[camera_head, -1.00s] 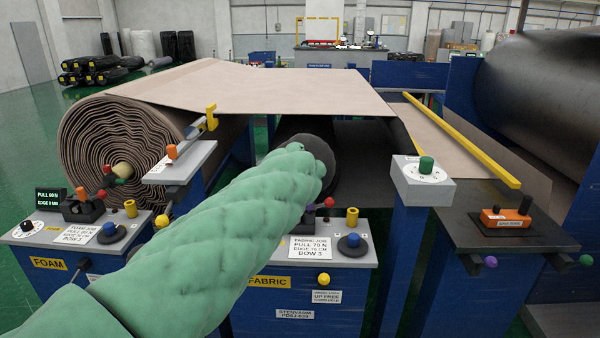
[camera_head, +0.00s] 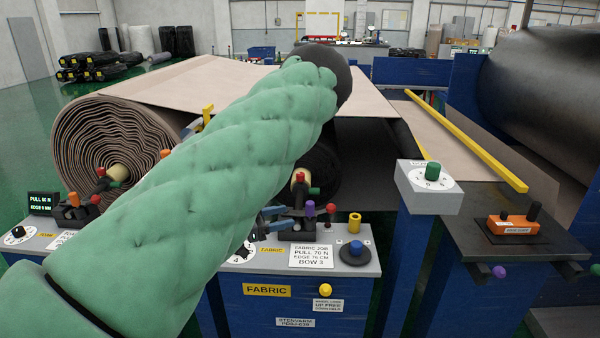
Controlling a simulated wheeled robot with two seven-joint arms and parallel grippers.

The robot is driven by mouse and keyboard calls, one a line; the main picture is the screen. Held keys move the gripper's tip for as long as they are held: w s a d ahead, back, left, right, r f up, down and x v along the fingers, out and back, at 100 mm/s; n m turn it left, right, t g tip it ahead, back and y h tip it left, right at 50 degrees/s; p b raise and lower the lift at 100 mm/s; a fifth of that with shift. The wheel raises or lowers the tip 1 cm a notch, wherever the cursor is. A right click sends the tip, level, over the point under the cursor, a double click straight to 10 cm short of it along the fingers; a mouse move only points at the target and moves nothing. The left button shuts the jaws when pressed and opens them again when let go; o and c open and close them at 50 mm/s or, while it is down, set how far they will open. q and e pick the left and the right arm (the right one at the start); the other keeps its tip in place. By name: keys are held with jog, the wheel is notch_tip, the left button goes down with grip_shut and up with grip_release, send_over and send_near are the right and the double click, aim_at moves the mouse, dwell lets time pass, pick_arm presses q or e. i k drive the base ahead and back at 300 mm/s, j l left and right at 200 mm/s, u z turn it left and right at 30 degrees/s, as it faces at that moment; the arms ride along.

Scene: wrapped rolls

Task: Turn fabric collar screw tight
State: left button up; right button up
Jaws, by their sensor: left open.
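The fabric stand (camera_head: 350,262) is a blue cabinet with a grey top, labelled FABRIC. Above it, at the end of the dark fabric roll (camera_head: 322,165), sits a small collar with a red-topped screw (camera_head: 299,176) and a green piece (camera_head: 314,191) beside it. I cannot tell how tight the screw is. My left arm, in a green padded sleeve, crosses the view and hides the area left of the collar. My right gripper is out of view.
A black block with a purple knob (camera_head: 310,209) and red knob (camera_head: 331,208) stands close to the gripper. A yellow cylinder (camera_head: 355,222) and blue knob (camera_head: 356,247) are to its right. A grey dial box (camera_head: 430,187) stands farther right. The foam roll (camera_head: 100,145) is left.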

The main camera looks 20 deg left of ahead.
aim_at(300, 176)
jog(key=i+j, duration=0.25)
jog(key=i, duration=0.15)
jog(key=i+j, duration=0.25)
jog(key=i, duration=0.15)
jog(key=i+j, duration=0.2)
jog(key=i, duration=0.2)
